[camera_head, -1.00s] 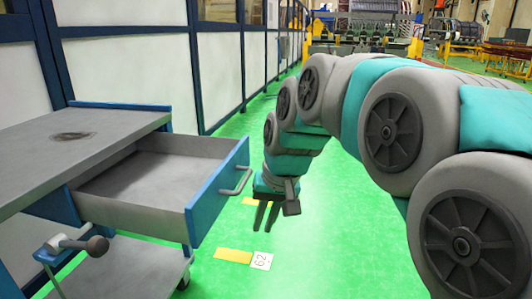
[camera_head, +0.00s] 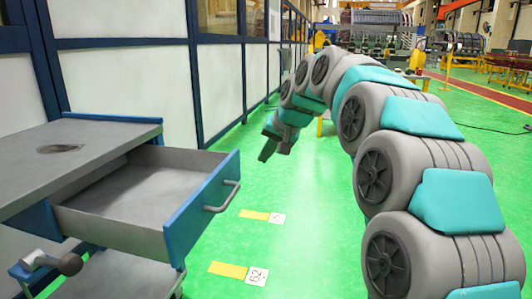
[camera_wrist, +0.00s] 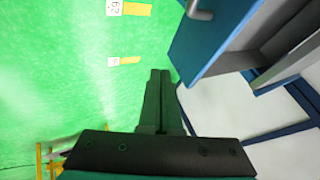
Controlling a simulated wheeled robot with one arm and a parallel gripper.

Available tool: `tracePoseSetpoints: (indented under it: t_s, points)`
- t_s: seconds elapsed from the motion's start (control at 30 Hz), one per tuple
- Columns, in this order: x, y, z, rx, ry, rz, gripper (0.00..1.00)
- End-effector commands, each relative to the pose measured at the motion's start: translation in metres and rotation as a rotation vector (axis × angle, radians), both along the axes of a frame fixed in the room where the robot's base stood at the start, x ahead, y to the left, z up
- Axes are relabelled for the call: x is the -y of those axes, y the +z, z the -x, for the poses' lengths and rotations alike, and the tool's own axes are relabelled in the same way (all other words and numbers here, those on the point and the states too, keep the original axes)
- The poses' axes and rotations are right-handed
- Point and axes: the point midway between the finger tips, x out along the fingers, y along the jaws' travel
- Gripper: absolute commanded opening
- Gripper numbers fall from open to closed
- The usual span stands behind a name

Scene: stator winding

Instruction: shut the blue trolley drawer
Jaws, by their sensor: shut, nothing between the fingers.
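The blue trolley (camera_head: 110,133) stands at the left with a grey top. Its drawer (camera_head: 198,212) is pulled far out, with a blue front, a grey empty inside and a metal handle (camera_head: 226,197). My gripper (camera_head: 266,154) is shut and empty, beyond and to the right of the drawer front, apart from it. In the wrist view my gripper (camera_wrist: 160,75) points over the green floor, with the drawer's blue front (camera_wrist: 212,42) and handle (camera_wrist: 199,11) at the upper right.
Floor markers with number cards (camera_head: 257,276) lie on the green floor (camera_head: 320,240) right of the drawer. A wall of white panels with blue frames (camera_head: 130,80) runs behind the trolley. A crank handle (camera_head: 70,264) sticks out at the trolley's near side.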

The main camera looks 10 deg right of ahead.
Motion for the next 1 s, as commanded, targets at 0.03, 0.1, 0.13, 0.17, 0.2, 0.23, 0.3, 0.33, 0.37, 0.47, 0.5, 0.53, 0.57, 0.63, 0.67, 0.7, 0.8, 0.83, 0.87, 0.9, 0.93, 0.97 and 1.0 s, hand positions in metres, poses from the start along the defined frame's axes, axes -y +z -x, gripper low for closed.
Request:
tracePoseSetpoints:
  t_s: [0.03, 0.1, 0.13, 0.17, 0.2, 0.23, 0.3, 0.33, 0.37, 0.47, 0.5, 0.53, 0.57, 0.63, 0.67, 0.7, 0.8, 0.83, 0.87, 0.9, 0.93, 0.97, 1.0]
  points:
    - [-0.003, -0.007, -0.004, -0.002, 0.000, 0.001, 0.00]
    - [-0.007, -0.018, -0.010, -0.004, 0.001, 0.000, 0.00]
    - [-0.009, -0.023, -0.013, -0.006, 0.001, 0.001, 0.00]
    - [-0.011, -0.028, -0.016, -0.007, 0.001, 0.000, 0.00]
    - [-0.013, -0.035, -0.020, -0.008, 0.001, 0.001, 0.00]
    - [-0.015, -0.040, -0.024, -0.007, 0.000, 0.001, 0.00]
    - [-0.019, -0.051, -0.031, -0.007, 0.000, 0.001, 0.00]
    - [-0.021, -0.056, -0.034, -0.008, 0.001, 0.001, 0.00]
    - [-0.023, -0.061, -0.037, -0.008, 0.001, 0.001, 0.00]
    - [-0.040, -0.058, -0.043, -0.001, 0.003, 0.004, 0.00]
    - [-0.045, -0.058, -0.045, -0.001, 0.002, 0.002, 0.00]
    - [-0.049, -0.058, -0.047, -0.001, 0.001, 0.001, 0.00]
    - [-0.052, -0.058, -0.048, -0.001, 0.001, 0.001, 0.00]
    - [-0.057, -0.058, -0.050, -0.001, 0.001, 0.001, 0.00]
    - [-0.058, -0.058, -0.050, -0.001, 0.001, 0.001, 0.00]
    - [-0.060, -0.059, -0.051, 0.000, 0.000, 0.001, 0.00]
    - [-0.061, -0.059, -0.051, 0.000, 0.000, 0.001, 0.00]
    - [-0.061, -0.059, -0.051, 0.000, 0.000, 0.001, 0.00]
    - [-0.060, -0.059, -0.051, 0.000, 0.000, 0.001, 0.00]
    - [-0.060, -0.059, -0.051, 0.000, 0.000, 0.001, 0.00]
    - [-0.060, -0.059, -0.051, 0.000, 0.000, 0.001, 0.00]
    - [-0.060, -0.059, -0.051, 0.000, 0.000, 0.001, 0.00]
    - [-0.060, -0.059, -0.051, 0.000, 0.000, 0.001, 0.00]
